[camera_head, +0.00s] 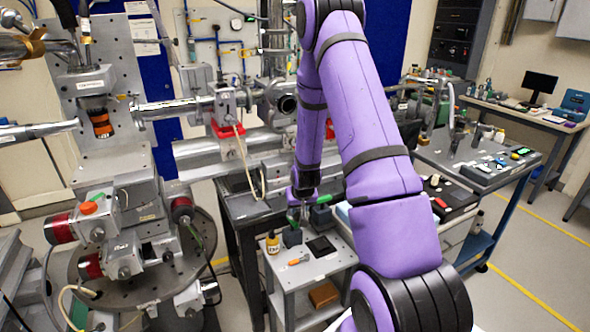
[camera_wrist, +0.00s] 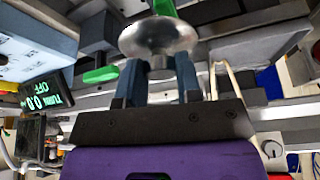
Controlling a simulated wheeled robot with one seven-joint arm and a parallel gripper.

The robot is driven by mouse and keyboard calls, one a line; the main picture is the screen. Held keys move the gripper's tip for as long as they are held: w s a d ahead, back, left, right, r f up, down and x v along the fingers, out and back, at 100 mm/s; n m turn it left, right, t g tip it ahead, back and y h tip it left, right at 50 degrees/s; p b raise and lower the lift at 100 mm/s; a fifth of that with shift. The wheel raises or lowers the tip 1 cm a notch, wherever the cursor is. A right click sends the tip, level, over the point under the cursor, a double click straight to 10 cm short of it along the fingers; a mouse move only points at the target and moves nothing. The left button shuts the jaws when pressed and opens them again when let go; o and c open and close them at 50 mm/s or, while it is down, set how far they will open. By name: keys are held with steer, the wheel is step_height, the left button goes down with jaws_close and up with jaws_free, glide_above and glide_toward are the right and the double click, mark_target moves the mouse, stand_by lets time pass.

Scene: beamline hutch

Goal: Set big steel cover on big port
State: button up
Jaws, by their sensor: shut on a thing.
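The big steel cover (camera_wrist: 158,37) is a shiny round disc with a short stem, seen in the wrist view just beyond my fingertips. My gripper (camera_wrist: 159,72) is shut on that stem, and the disc sticks out past the fingers. In the head view my gripper (camera_head: 299,207) is small, low over the grey cart, and partly hidden by my purple arm. The cover is too small to make out there. A round dark pipe opening (camera_head: 287,103) shows behind the arm. I cannot tell whether it is the big port.
The small grey cart (camera_head: 290,270) carries a yellow bottle (camera_head: 272,242), a black pad (camera_head: 321,246) and other small items. A steel beam pipe (camera_head: 175,108) crosses behind. A heavy instrument stand (camera_head: 120,160) fills the left. Tool-covered benches stand at right; floor between them is open.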

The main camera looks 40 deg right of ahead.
steer(key=w+d+r+m+t+h, duration=0.1)
steer(key=w+d+r+t, duration=0.15)
steer(key=r, duration=0.25)
steer(key=w+d+r+t+h, duration=0.2)
steer(key=r+t, duration=0.1)
steer(key=r, duration=0.1)
steer(key=w+d+r+m+t+h, duration=0.1)
steer(key=w+d+r+t, duration=0.15)
steer(key=r, duration=0.25)
step_height(320, 180, up, 14)
steer(key=s+t+h, duration=0.1)
steer(key=s+t, duration=0.1)
steer(key=t, duration=0.7)
steer(key=shift+w+d, duration=0.2)
steer(key=shift+w, duration=0.85)
steer(key=shift+w+d, duration=0.25)
steer(key=shift+w, duration=0.8)
steer(key=shift+w+d, duration=0.2)
steer(key=shift+w, duration=0.85)
steer(key=shift+w+d, duration=0.15)
steer(key=shift+w, duration=0.35)
steer(key=o, duration=1)
steer(key=shift+o, duration=0.2)
steer(key=shift+f, duration=0.1)
steer(key=v, duration=1)
steer(key=shift+s+a, duration=0.3)
steer(key=shift+s, duration=0.05)
